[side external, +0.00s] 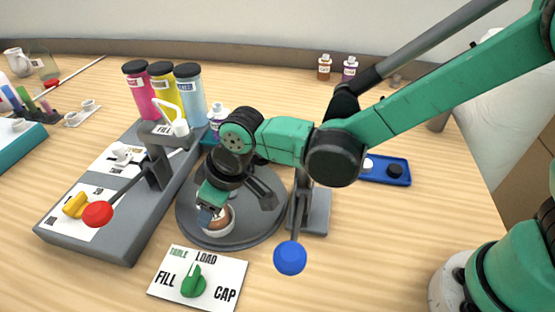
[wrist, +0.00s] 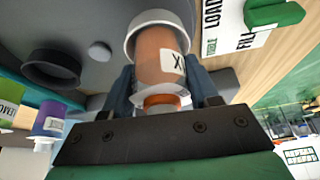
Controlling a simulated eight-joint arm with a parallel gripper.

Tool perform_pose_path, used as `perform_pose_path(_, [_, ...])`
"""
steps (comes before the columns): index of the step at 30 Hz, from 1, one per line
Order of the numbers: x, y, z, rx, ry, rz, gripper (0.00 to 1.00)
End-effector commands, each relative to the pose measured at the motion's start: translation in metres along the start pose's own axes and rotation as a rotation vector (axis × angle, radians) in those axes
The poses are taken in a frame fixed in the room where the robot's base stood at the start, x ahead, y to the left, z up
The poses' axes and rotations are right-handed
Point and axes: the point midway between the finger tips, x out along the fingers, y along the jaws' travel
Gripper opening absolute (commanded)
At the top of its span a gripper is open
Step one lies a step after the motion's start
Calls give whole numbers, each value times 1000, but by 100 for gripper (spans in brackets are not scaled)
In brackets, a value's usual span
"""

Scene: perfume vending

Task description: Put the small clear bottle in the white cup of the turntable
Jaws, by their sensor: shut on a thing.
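My gripper (wrist: 160,88) is shut on a small bottle (wrist: 158,55) that looks orange-brown, with a white label marked X. In the wrist view the bottle's far end is within the rim of the white cup (wrist: 131,40); whether it touches the cup's bottom is hidden. In the side external view my gripper (side external: 214,205) is low over the front of the grey turntable (side external: 188,222), and it partly covers the bottle (side external: 219,218) and the white cup (side external: 231,227).
A dark cup (wrist: 50,68) is also on the turntable. Pink (side external: 143,92), yellow (side external: 166,88) and light blue (side external: 191,95) bottles stand behind. Levers with red (side external: 97,214) and blue (side external: 290,258) knobs flank the turntable. A dial card (side external: 228,273) lies in front.

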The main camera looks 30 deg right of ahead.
Motion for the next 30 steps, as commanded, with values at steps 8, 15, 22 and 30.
perform_pose_path(8, [1, 0, 1, 0, 0, 0, 0])
perform_pose_path(15, [3, 0, 1, 0, 0, 0, 85])
perform_pose_path(22, [3, 0, 1, 0, 0, 0, 85])
perform_pose_path(30, [-15, 0, 0, 0, 0, 0, 85])
